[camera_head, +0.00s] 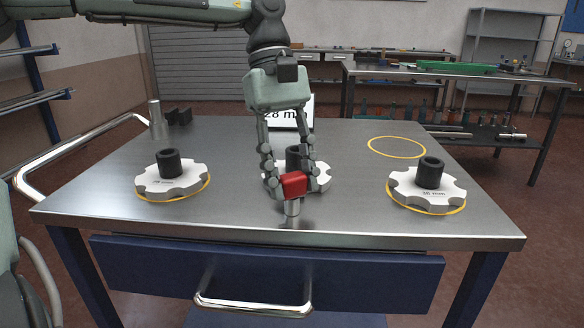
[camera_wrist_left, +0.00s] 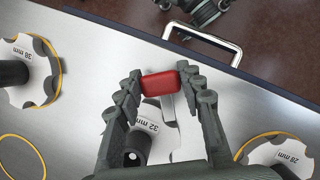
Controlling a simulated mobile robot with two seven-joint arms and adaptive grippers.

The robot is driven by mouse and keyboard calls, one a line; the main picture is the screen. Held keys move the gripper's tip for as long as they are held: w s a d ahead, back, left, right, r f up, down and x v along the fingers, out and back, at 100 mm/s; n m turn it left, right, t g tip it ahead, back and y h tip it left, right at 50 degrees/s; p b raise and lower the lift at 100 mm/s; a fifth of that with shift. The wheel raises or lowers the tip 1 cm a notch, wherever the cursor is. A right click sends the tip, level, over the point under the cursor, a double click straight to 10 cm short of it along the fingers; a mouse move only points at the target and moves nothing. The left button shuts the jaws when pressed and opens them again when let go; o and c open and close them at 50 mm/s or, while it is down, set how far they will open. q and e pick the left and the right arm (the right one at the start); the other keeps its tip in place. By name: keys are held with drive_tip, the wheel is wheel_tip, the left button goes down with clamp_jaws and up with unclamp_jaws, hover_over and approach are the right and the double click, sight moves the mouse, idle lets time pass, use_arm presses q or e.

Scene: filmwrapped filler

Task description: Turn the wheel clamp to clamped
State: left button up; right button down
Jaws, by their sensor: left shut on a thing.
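My left gripper (camera_head: 292,186) reaches down over the middle of the table. It is shut on a red block (camera_head: 294,184), which also shows between its fingertips in the left wrist view (camera_wrist_left: 164,84). A short metal post (camera_head: 292,208) shows just below the block; I take these two to be the clamp's handle, but cannot tell its setting. Right behind is a white notched wheel (camera_head: 323,176) with a black hub, partly hidden by the fingers. It is marked 32 mm in the left wrist view (camera_wrist_left: 165,137). My right gripper is not in view.
Two more white wheels stand in yellow rings, one at left (camera_head: 150,183) and one marked 38 mm at right (camera_head: 445,190). An empty yellow ring (camera_head: 397,147) lies at back right. A sign (camera_head: 304,112) stands behind my gripper; a metal cylinder (camera_head: 157,118) stands at back left.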

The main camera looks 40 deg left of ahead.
use_arm(q)
drive_tip(key=m+g+y, duration=0.1)
drive_tip(key=m, duration=0.5)
drive_tip(key=shift+g+y, duration=0.4)
drive_tip(key=shift+m, duration=0.4)
drive_tip(key=o, duration=1.2)
drive_tip(key=shift+c, duration=0.2)
drive_tip(key=v, duration=1.2)
